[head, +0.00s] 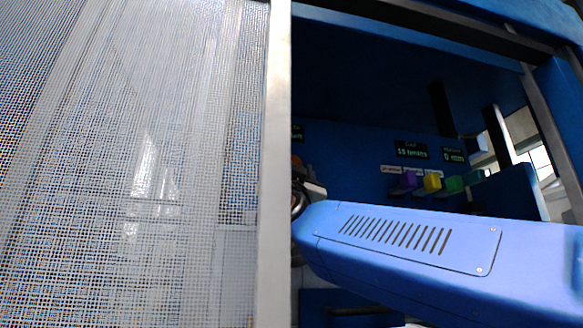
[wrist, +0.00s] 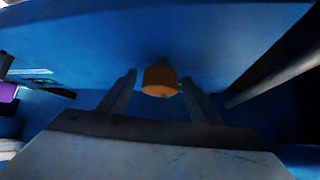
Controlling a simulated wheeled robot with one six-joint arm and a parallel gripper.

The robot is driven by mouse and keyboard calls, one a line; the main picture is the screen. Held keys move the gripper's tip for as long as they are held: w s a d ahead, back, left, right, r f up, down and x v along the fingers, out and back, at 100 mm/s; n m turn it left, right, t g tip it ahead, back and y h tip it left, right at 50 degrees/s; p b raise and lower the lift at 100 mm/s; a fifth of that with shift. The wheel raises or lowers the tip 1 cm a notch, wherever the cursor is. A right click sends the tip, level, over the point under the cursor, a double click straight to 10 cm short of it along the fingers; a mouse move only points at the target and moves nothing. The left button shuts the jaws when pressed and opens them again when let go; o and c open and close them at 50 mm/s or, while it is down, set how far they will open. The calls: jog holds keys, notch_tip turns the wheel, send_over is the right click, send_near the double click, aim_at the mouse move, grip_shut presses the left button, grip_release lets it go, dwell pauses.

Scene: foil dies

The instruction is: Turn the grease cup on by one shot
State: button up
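The grease cup appears as a short orange cylinder (wrist: 160,80) on the blue panel in the wrist view. My gripper (wrist: 159,80) has its two fingers apart, one on each side of the orange cup. A narrow gap shows between each finger and the cup, though I cannot tell how deep the cup sits between them. In the head view, a bit of orange (head: 297,161) shows beside the pale post, close to my gripper (head: 312,188), which is mostly hidden behind the post and my arm.
A mesh guard (head: 140,150) with a pale post (head: 273,160) fills the left of the head view. Purple (head: 404,183), yellow (head: 432,182) and green (head: 453,184) blocks stand under lit displays (head: 411,151).

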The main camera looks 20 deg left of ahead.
aim_at(293, 156)
jog(key=shift+r, duration=5)
jog(key=shift+d+f, duration=0.15)
jog(key=shift+d, duration=0.1)
jog(key=s+d+f+n+g+y, duration=0.3)
jog(key=f+n+y, duration=0.15)
jog(key=f, duration=0.25)
jog(key=s+d+f+n+g+y, duration=0.2)
jog(key=d+f+n+g+y, duration=0.1)
jog(key=f+n, duration=0.35)
jog(key=s+d+f+n+g+y, duration=0.3)
jog(key=f+n+y, duration=0.15)
jog(key=f, duration=0.25)
jog(key=shift+n, duration=0.45)
jog(key=x, duration=1.7)
jog(key=shift+w+d+r, duration=0.1)
jog(key=shift+w+d, duration=0.05)
jog(key=c, duration=1)
